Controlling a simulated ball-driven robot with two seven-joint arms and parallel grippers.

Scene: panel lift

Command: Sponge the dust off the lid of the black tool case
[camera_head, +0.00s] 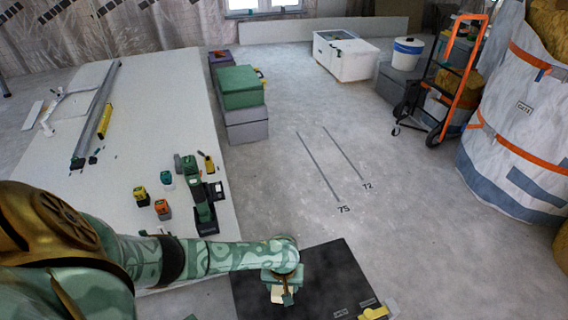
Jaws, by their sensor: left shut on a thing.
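The black tool case (325,277) is at the bottom centre, its dark flat lid facing up and its near part cut off by the picture's lower edge. My left gripper (282,289) is over the left part of the lid, pointing down. It is shut on a small pale block that looks like the sponge (277,295), mostly hidden by the fingers. I cannot tell whether the block touches the lid. Dust is too faint to make out. A small yellow and pale piece (375,312) shows at the lid's lower right. My right gripper is not in view.
A white panel (150,110) on the left bears a drill (203,205), small batteries and a long rail (97,115). Green and grey cases (240,88) stand beside it. A hand truck (458,70) and big white bag (515,120) are at right. The middle floor is clear.

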